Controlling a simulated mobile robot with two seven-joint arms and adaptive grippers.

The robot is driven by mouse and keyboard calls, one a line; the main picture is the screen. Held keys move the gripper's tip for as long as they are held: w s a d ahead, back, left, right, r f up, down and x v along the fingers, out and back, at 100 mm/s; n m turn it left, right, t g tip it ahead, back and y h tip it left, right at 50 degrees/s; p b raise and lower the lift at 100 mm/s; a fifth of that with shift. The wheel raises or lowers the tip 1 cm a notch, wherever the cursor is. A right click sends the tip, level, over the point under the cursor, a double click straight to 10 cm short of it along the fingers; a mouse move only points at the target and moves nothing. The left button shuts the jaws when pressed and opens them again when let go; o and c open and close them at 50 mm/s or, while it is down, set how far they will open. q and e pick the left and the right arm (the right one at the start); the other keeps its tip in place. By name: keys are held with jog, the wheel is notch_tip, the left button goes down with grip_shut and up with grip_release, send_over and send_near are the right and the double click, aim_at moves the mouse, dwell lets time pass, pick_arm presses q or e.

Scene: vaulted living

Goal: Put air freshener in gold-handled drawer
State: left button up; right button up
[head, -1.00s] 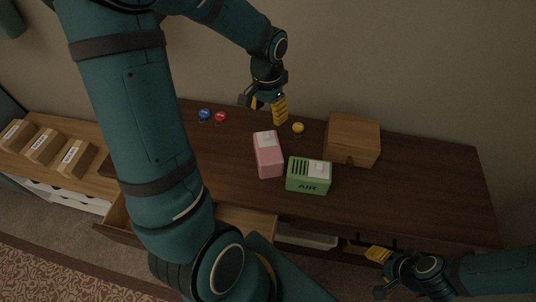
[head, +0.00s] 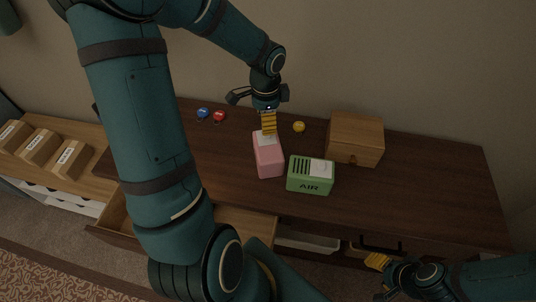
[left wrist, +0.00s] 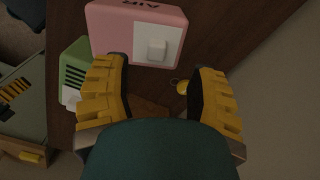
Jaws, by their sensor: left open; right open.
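A pink box (head: 268,160) with a white top panel stands on the dark table; the left wrist view shows "AIR" on it (left wrist: 105,32). A green box (head: 309,179) marked "AIR" stands to its right and also shows in the left wrist view (left wrist: 74,72). My left gripper (head: 268,122) is open over the pink box's back end, its fingers apart in the left wrist view (left wrist: 160,92) with nothing between them. My right gripper (head: 377,261) is open and empty by the table's front.
A wooden box (head: 355,140) stands at the back right. Blue (head: 203,113), red (head: 219,117) and yellow (head: 299,127) key tags lie at the back. A black handle (head: 380,246) is on the table's front. Several labelled cartons (head: 72,158) stand at the left. The table's right is clear.

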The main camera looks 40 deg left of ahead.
aim_at(268, 153)
pick_arm(q)
notch_tip(268, 153, down, 6)
jog(key=shift+s+d+r+b, duration=0.15)
jog(key=shift+b, duration=0.85)
jog(key=shift+r, duration=0.1)
grip_shut()
